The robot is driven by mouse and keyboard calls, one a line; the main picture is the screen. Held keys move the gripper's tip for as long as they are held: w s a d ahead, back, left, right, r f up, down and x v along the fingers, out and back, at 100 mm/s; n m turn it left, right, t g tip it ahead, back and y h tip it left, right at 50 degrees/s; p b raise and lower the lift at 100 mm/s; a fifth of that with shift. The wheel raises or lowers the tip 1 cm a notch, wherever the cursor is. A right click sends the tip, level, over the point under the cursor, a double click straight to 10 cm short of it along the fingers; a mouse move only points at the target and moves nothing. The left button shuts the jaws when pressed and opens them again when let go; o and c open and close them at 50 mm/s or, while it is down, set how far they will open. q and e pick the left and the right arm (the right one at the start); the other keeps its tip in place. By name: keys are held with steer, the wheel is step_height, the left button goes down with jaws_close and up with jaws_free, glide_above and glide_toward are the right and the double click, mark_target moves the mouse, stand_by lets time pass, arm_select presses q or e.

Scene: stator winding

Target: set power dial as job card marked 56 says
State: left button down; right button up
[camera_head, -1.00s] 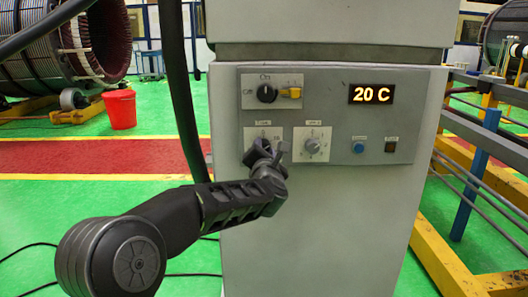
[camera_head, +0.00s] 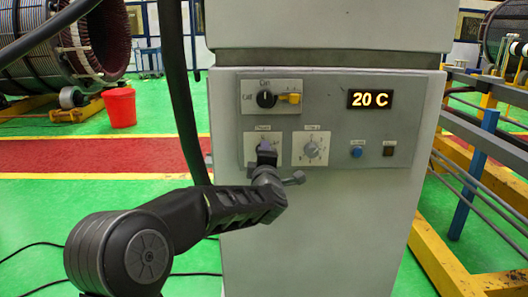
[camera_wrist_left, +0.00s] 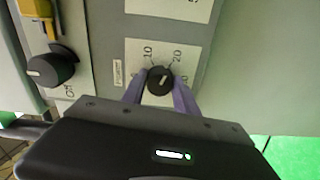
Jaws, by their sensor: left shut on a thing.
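The power dial (camera_wrist_left: 160,80) is a round black knob on a white scale plate (camera_wrist_left: 187,51) with the marks 10 and 20 readable in the left wrist view. A short white line shows on its face; which mark it points to is hard to tell. My left gripper (camera_wrist_left: 160,88) has one purple-grey finger on each side of the knob and is shut on it. In the head view my left gripper (camera_head: 265,147) covers most of the dial on the plate (camera_head: 248,143). No job card is in view. My right gripper is not in view.
The grey cabinet panel (camera_head: 400,120) carries a display (camera_head: 371,99) reading 20 C. An On/Off switch (camera_head: 266,99) with a yellow piece (camera_head: 291,98) sits above the power dial. A second dial (camera_head: 311,149), a blue button (camera_head: 357,152) and a dark button (camera_head: 389,150) are to the right.

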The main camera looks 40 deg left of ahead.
arm_select(q)
steer(key=shift+f+m+p, duration=0.2)
steer(key=shift+m+p, duration=3.35)
steer(key=shift+m, duration=3.55)
steer(key=c, duration=0.9)
jaws_free()
steer(key=shift+c, duration=0.2)
steer(key=shift+s, duration=0.1)
steer(key=v, duration=0.7)
steer(key=shift+s+d, duration=0.2)
steer(key=shift+s, duration=0.1)
